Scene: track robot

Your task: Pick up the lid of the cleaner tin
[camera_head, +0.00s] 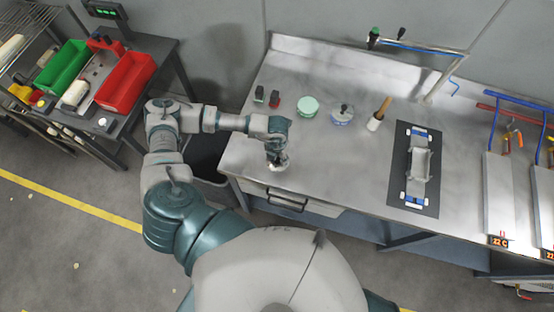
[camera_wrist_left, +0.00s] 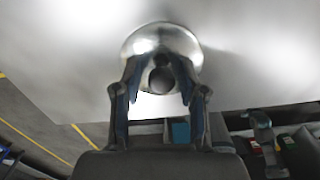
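My left gripper (camera_head: 277,158) points down over the front left part of the steel bench. Directly below it is a shiny silver domed lid (camera_head: 281,166), partly hidden by the gripper. In the left wrist view the lid (camera_wrist_left: 146,37) shows as a round mirror-like dome with a dark round knob (camera_wrist_left: 160,80). The two fingers (camera_wrist_left: 158,68) stand apart on either side of the knob, with gaps visible. I cannot tell whether the fingertips touch the dome. A round blue-and-white tin (camera_head: 341,118) with a dark top stands farther back. My right gripper is out of view.
A pale green round tin (camera_head: 309,107), small green and red items (camera_head: 275,102) and a wooden-handled brush (camera_head: 379,113) stand behind on the bench (camera_head: 330,165). A dark mat with a metal fixture (camera_head: 418,170) lies to the right. The bench middle is clear.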

